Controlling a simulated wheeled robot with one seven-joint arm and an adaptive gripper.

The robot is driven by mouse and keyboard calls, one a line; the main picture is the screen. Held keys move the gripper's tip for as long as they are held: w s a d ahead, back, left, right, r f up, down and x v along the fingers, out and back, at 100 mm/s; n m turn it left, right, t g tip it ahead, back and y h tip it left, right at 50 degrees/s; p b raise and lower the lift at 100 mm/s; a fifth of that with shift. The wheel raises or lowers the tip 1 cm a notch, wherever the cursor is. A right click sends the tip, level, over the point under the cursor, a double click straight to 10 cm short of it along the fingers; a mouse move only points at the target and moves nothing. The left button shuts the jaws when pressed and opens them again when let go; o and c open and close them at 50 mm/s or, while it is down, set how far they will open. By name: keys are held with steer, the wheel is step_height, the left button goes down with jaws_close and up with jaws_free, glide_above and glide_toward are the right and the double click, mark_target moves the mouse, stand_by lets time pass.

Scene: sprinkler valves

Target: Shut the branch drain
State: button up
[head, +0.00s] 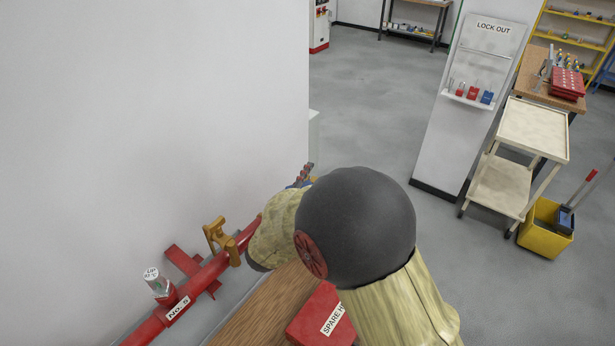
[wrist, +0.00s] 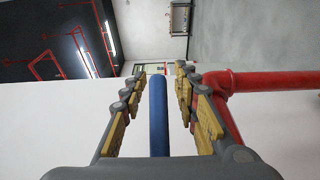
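In the wrist view a straight blue bar (wrist: 158,118), which looks like a valve lever, runs between the fingers of my gripper (wrist: 161,78). The gripper is open, with a gap on each side of the bar. A red pipe with an elbow (wrist: 232,84) is just right of the fingers. In the head view my arm hides most of the gripper; only a bit of grey finger and blue (head: 302,180) shows beyond it. The red pipe (head: 207,276) runs along the wall with a "NO. 5" label (head: 178,309). The drain's valve body is hidden.
A brass-coloured fitting (head: 219,238) and a clear tagged piece (head: 158,284) are on the pipe. A red "SPARE H" box (head: 312,322) sits on a wooden top (head: 262,306) below my arm. A cream cart (head: 535,128) and yellow bucket (head: 541,237) stand right. Floor between is clear.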

steer(key=shift+s, duration=0.1)
steer(key=v, duration=1.1)
steer(key=shift+s, duration=0.35)
steer(key=shift+a, duration=0.15)
steer(key=shift+c, duration=0.6)
